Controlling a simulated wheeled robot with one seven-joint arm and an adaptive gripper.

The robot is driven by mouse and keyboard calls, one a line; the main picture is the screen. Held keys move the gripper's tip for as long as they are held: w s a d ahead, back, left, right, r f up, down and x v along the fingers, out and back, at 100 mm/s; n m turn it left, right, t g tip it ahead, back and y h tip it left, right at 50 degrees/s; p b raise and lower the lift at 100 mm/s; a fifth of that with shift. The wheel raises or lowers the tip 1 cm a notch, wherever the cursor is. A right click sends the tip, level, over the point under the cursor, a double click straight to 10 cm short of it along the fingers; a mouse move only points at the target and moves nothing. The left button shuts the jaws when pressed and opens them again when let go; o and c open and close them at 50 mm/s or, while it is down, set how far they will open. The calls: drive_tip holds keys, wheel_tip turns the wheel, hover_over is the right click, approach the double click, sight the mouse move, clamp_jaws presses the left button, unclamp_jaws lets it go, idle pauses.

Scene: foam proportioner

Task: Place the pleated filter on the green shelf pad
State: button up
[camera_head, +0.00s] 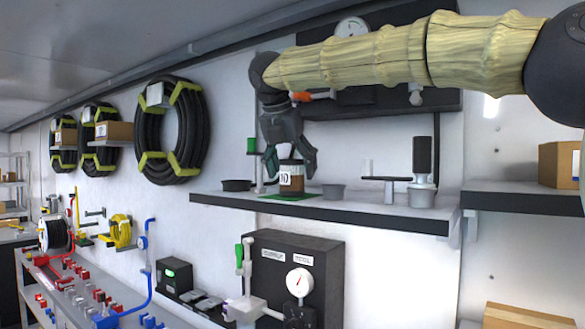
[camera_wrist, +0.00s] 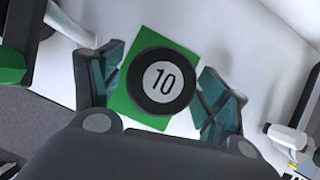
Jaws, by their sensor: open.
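The pleated filter (camera_head: 291,180), a short cylinder with a brown body and a white label, stands upright on the green shelf pad (camera_head: 285,197) on the wall shelf. In the wrist view its black top (camera_wrist: 161,81) shows a white disc marked 10, with the green pad (camera_wrist: 148,35) around it. My gripper (camera_head: 290,163) is open and points down over the filter. In the wrist view, the fingers (camera_wrist: 163,84) are on either side of the filter's top, with gaps visible. The filter's underside is hidden.
A black dish (camera_head: 237,185) stands left of the pad and a grey cup (camera_head: 306,192) close to its right. A grey fitting (camera_head: 421,193) is farther right on the shelf (camera_head: 370,212). A black panel with a gauge (camera_head: 350,27) is on the wall behind my arm.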

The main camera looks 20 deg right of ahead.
drive_tip(key=shift+r, duration=0.15)
drive_tip(key=b+v, duration=0.3)
drive_tip(key=v, duration=0.8)
drive_tip(key=shift+r, duration=0.4)
drive_tip(key=shift+s+a, duration=0.1)
